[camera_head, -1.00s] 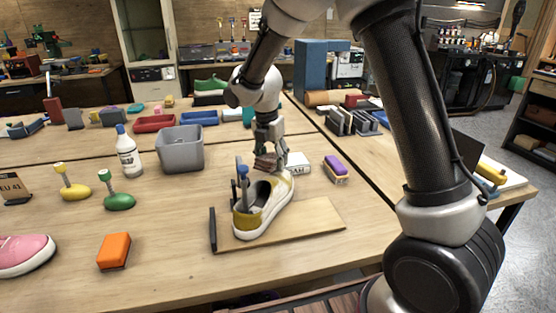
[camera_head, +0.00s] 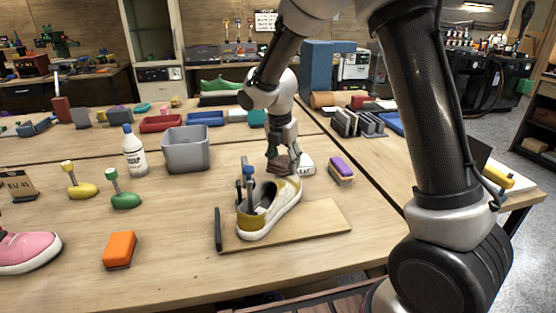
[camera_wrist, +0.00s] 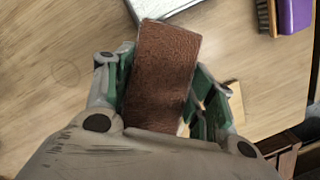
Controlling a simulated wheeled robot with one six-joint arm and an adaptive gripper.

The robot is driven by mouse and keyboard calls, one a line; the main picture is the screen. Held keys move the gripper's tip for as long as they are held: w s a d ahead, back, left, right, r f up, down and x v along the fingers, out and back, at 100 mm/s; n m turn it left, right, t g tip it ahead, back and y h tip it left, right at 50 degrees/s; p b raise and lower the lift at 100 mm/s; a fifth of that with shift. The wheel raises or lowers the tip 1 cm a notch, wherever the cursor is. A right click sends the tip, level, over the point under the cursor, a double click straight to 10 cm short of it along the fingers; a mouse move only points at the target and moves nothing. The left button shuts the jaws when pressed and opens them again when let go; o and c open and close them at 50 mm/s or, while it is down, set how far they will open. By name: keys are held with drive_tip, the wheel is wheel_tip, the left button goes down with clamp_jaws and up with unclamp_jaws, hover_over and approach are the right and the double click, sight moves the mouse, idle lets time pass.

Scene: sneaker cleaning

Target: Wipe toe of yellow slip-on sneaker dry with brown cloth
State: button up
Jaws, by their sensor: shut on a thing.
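The yellow slip-on sneaker (camera_head: 268,212) with a white sole sits on a wooden board (camera_head: 320,228), its toe pointing away to the upper right. My gripper (camera_head: 283,166) is above and just behind the toe, shut on the brown cloth (camera_wrist: 160,75). The cloth is a folded, rectangular pad between the fingers in the wrist view; in the head view it shows as a small brown patch close to the toe. I cannot tell whether it touches the toe. The sneaker is not clearly visible in the wrist view.
A white box (camera_head: 306,164) and a purple-topped brush (camera_head: 341,169) lie right of my gripper. A grey bin (camera_head: 186,150), a white bottle (camera_head: 133,152), an orange block (camera_head: 119,250) and a pink shoe (camera_head: 25,251) stand to the left. The table's front middle is clear.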

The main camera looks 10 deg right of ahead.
drive_tip(key=shift+s+d, duration=0.5)
drive_tip(key=shift+d, duration=0.1)
drive_tip(key=shift+s+d, duration=1.3)
drive_tip(key=shift+d, duration=0.2)
drive_tip(key=shift+w+a, duration=1.35)
drive_tip(key=shift+a, duration=0.15)
drive_tip(key=shift+w+a, duration=1.3)
drive_tip(key=shift+a, duration=0.15)
